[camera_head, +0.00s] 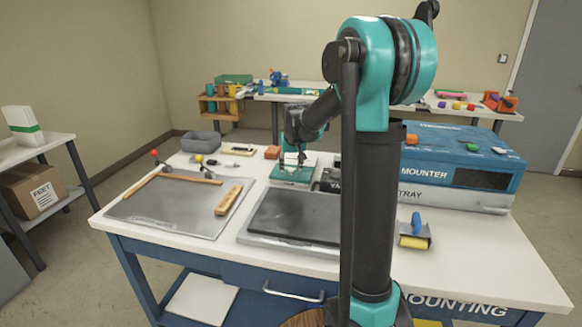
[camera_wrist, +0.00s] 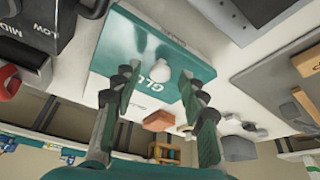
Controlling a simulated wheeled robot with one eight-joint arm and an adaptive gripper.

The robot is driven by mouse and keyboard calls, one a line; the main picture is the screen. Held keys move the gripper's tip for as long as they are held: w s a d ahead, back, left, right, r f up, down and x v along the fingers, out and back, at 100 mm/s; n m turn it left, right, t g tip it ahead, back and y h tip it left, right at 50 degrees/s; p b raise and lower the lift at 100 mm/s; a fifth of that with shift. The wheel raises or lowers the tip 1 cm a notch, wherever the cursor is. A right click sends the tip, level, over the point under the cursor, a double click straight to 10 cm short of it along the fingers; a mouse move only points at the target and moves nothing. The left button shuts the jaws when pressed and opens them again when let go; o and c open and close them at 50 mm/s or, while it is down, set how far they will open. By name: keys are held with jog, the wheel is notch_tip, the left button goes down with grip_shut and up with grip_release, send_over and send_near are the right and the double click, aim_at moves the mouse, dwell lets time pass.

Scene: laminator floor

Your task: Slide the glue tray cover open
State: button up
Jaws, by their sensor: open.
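The glue tray cover (camera_head: 290,177) is a teal plate on the worktable, below my gripper in the head view. In the wrist view the teal cover (camera_wrist: 122,48) carries white lettering beginning "GLU" and a small white knob (camera_wrist: 160,76). My gripper (camera_wrist: 160,92) is open, with its dark fingers on either side of the knob in that view. I cannot tell whether the fingers touch the knob or the cover. In the head view my gripper (camera_head: 297,160) is small and partly hidden by my arm.
A dark flat plate (camera_head: 292,215) and a grey board with wooden tools (camera_head: 150,212) lie nearer the front. A blue mounter box (camera_head: 460,165) stands right. In the wrist view a black box with dial lettering (camera_wrist: 28,38) borders the tray.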

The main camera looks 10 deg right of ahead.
grip_shut()
dwell(0.3)
jog(key=w+d, duration=0.1)
jog(key=w, duration=0.2)
jog(key=w+d, duration=0.2)
jog(key=w, duration=0.2)
jog(key=w+d, duration=0.1)
jog(key=w, duration=0.3)
jog(key=shift+w+d, duration=0.2)
jog(key=shift+d, duration=0.1)
grip_release()
